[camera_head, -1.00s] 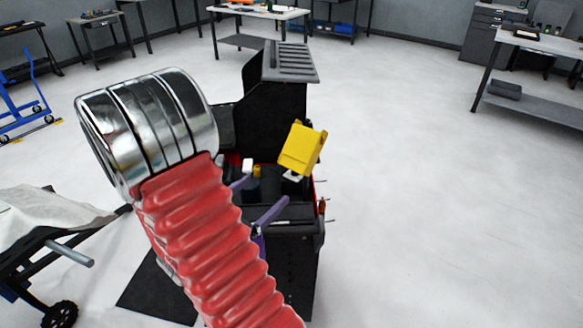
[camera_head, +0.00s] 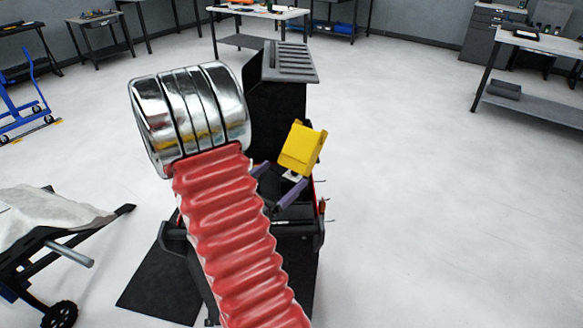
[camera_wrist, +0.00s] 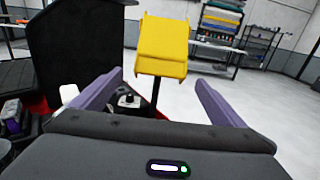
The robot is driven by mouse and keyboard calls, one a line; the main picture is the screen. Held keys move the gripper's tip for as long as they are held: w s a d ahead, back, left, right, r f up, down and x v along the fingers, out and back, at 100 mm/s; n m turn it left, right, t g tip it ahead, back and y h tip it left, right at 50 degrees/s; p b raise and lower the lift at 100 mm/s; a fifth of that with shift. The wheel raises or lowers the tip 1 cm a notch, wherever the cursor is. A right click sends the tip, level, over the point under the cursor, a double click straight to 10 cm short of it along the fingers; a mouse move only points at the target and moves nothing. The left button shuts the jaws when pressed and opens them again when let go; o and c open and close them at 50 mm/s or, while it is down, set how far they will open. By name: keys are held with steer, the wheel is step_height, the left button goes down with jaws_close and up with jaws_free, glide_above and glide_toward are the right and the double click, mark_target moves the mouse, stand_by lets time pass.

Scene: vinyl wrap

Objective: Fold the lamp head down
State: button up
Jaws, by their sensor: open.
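The yellow lamp head (camera_head: 302,148) stands raised over the black tool cart (camera_head: 290,262), tilted, in the head view. In the wrist view the lamp head (camera_wrist: 163,46) is ahead, above a thin dark post. My gripper (camera_head: 279,186) is just below and left of the lamp head in the head view, partly hidden by my red arm sleeve. In the wrist view its two purple fingers (camera_wrist: 160,82) are wide apart. The lamp head appears beyond and between them, and nothing is held. I cannot tell how far away it is.
The cart's tall black back panel (camera_wrist: 84,48) stands to the left of the lamp in the wrist view. A cloth-covered stand (camera_head: 50,225) is at the left in the head view. The floor right of the cart is clear.

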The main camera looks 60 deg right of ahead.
mark_target(294, 167)
steer(key=shift+s+d, duration=0.2)
steer(key=shift+d, duration=0.75)
steer(key=shift+s+d, duration=0.15)
steer(key=shift+d, duration=0.8)
steer(key=shift+s+d, duration=0.2)
steer(key=shift+d, duration=0.75)
steer(key=shift+c, duration=0.5)
steer(key=c, duration=1.4)
steer(key=shift+s+d+f, duration=0.15)
steer(key=shift+d+f, duration=0.3)
steer(key=shift+d, duration=0.15)
steer(key=o, duration=1.5)
steer(key=shift+r, duration=0.1)
